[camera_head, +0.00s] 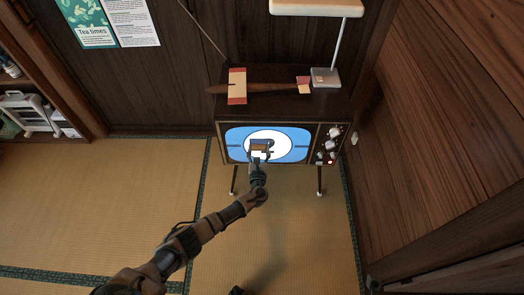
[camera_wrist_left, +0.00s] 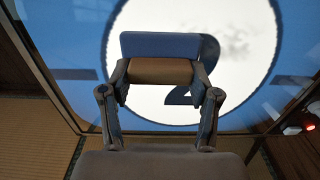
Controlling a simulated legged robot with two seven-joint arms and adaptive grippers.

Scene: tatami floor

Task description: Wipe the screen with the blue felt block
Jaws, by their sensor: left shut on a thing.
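The screen (camera_head: 296,145) is the lit front of an old television and shows a blue picture with a white disc and a dark 2. In the left wrist view the screen (camera_wrist_left: 290,30) fills the background, with faint grey smudges on the disc's upper right. The blue felt block (camera_wrist_left: 160,45) has a blue felt layer on a brown body. My left gripper (camera_wrist_left: 160,82) is shut on the brown body, felt side toward the screen. In the head view my left gripper (camera_head: 259,154) is in front of the disc. I cannot tell whether the felt touches the glass.
The television (camera_head: 340,105) stands on thin legs, with knobs (camera_head: 332,143) right of the screen. On top are a long dark object (camera_head: 270,87) with a red-ended band and a lamp (camera_head: 325,78). A wooden wall (camera_head: 440,130) is close right. Tatami floor (camera_head: 100,200) lies open left.

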